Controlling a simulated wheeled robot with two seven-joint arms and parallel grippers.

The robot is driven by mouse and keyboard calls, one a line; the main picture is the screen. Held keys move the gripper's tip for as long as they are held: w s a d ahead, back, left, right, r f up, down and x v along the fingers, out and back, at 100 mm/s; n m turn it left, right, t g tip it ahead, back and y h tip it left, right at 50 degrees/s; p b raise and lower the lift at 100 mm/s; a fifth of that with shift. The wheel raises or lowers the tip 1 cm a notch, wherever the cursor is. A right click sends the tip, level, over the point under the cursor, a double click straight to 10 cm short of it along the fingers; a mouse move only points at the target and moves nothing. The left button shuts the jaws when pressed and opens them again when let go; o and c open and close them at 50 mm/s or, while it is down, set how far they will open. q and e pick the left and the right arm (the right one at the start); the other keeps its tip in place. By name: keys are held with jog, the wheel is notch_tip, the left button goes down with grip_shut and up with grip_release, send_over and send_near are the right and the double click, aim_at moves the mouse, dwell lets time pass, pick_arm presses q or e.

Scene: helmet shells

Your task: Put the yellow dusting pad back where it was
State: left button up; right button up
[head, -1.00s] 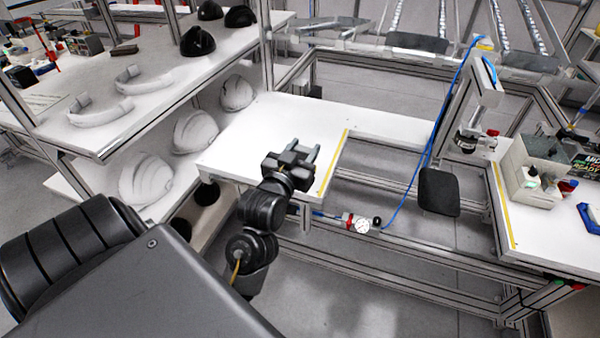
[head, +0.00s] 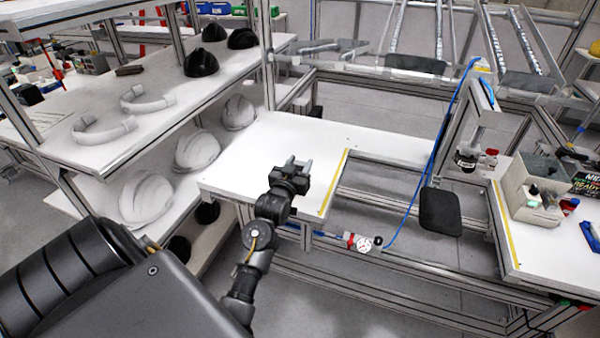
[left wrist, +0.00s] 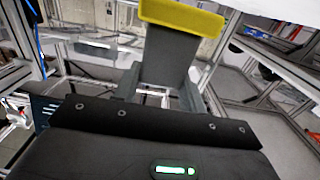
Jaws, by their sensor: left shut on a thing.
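The yellow dusting pad (left wrist: 182,16) shows at the top of the left wrist view, across the ends of the grey fingers. My left gripper (left wrist: 172,60) is shut on it. In the head view my left gripper (head: 300,166) is over the white table (head: 375,145) in the middle, left of the yellow strip on the table's edge. The pad cannot be made out in the head view. My right gripper is not in view.
A shelf (head: 110,150) with headset-like bands and white helmet shells (head: 197,150) stands at the left. A second white table (head: 545,240) with a grey box (head: 530,180) is at the right. A blue hose and a black panel (head: 440,210) hang between the tables.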

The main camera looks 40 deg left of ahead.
pick_arm(q)
jog(key=shift+w+a+f, duration=0.3)
jog(key=shift+w+f, duration=0.25)
jog(key=shift+f, duration=0.15)
notch_tip(320, 180, down, 3)
jog(key=shift+p, duration=0.45)
jog(key=shift+f, duration=0.1)
jog(key=shift+f, duration=0.25)
jog(key=o, duration=1.1)
jog(key=shift+r, duration=0.1)
jog(key=shift+c, duration=0.2)
